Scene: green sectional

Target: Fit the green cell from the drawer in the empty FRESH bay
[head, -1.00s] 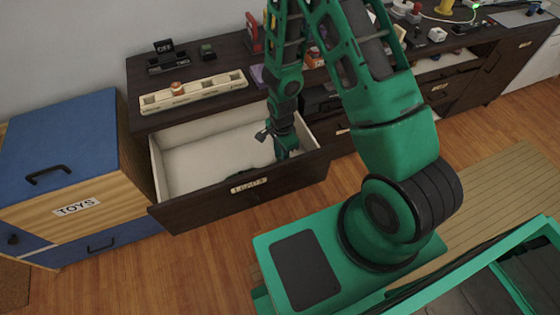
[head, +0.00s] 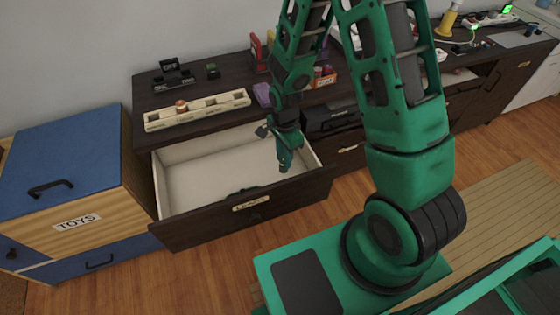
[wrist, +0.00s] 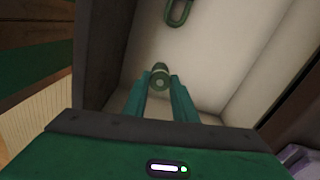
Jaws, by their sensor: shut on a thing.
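My gripper (head: 284,166) is over the right part of the open drawer (head: 200,170). In the wrist view its two green fingers (wrist: 161,84) are closed on a small green cylinder, the green cell (wrist: 160,70), with its round end facing the camera. The cell looks to be above the drawer floor; the exact height is hard to tell. A cream rack (head: 215,104) with a row of bays lies on the cabinet top behind the drawer. One cell with an orange-brown top stands in it, and other bays look empty. The bay labels are too small to read.
A dark green loop (wrist: 178,12) lies on the drawer floor. A purple item (head: 262,95), a black box (head: 330,118) and red items stand right of the rack. Black signs (head: 172,75) stand behind it. A blue-topped toy chest (head: 65,150) is at left.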

